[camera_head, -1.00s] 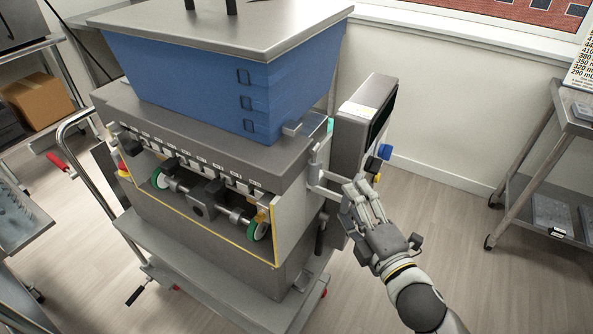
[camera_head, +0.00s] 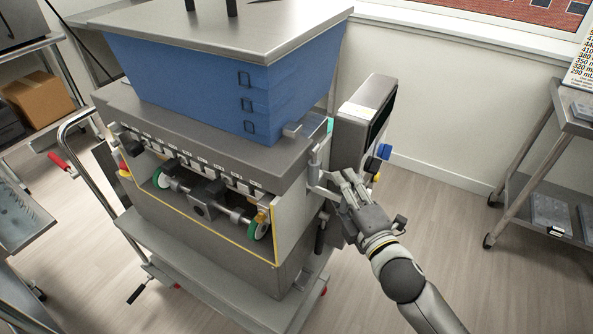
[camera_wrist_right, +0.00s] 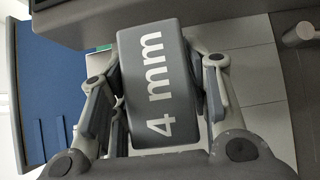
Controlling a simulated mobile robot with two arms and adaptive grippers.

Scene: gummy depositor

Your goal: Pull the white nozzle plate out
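A grey block (camera_wrist_right: 158,85) with white "4 mm" lettering sits between the fingers of my right gripper in the right wrist view. It looks like the handle end of a plate; I cannot make out a white plate body behind it. My right gripper (camera_head: 338,186) is at the right end of the depositor, below the grey control box. In the right wrist view its fingers (camera_wrist_right: 160,88) lie on both sides of the block, close to its edges. Whether they press on it is not clear. My left gripper is not in view.
The depositor has a blue hopper (camera_head: 205,90) on top and a roller shaft with green-rimmed wheels (camera_head: 259,226) in front. The control box (camera_head: 352,130) stands close above my right gripper. A metal rack (camera_head: 520,190) stands at the right; the floor between is clear.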

